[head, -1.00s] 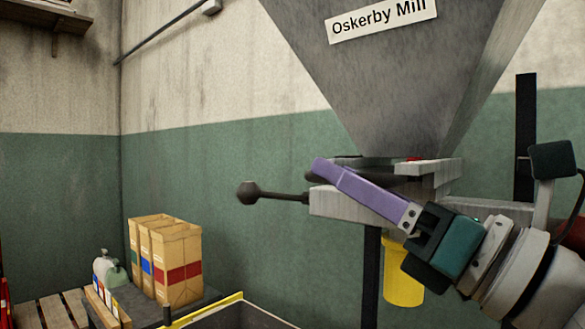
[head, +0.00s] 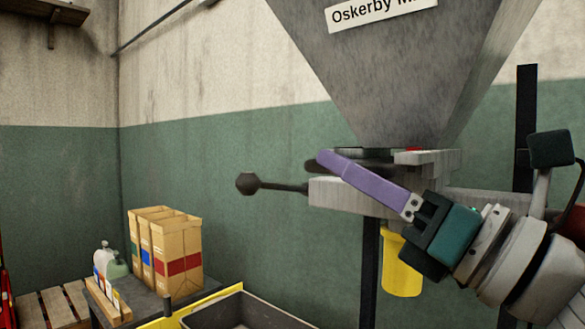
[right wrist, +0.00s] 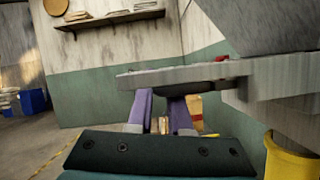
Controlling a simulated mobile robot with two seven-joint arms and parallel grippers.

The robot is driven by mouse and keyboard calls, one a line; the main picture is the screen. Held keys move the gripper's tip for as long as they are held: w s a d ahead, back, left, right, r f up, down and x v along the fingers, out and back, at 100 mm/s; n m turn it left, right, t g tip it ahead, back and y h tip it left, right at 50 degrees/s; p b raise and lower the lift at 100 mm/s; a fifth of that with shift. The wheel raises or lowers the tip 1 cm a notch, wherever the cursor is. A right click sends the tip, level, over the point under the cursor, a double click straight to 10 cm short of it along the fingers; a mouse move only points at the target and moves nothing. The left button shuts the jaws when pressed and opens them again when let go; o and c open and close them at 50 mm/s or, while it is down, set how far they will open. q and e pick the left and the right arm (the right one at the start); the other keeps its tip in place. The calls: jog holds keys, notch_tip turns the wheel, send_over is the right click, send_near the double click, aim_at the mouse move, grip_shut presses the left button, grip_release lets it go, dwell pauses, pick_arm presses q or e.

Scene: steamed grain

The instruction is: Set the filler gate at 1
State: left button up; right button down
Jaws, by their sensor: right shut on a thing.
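The filler gate (head: 350,194) is a pale grey plate assembly under the grey hopper (head: 385,75) labelled "Oskerby Mill". A dark rod with a ball end (head: 247,184) sticks out to its left. My right gripper (head: 322,160) reaches in from the right, its purple fingers slanting up to the left across the gate. It is shut on a dark rounded part at the gate, apparently its handle, mostly hidden by the fingers. In the right wrist view the purple fingers (right wrist: 160,98) rise beneath a grey plate (right wrist: 185,75). I cannot read any gate scale. My left gripper is not in view.
A yellow container (head: 402,268) hangs below the gate, close to my right gripper. Paper bags (head: 170,250) and a jug stand on a table at lower left. A dark post (head: 525,120) rises at right.

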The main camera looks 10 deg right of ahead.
dwell(0.9)
jog(key=shift+s+a, duration=0.65)
jog(key=shift+a, duration=0.2)
jog(key=c, duration=0.8)
grip_release()
jog(key=shift+c, duration=0.2)
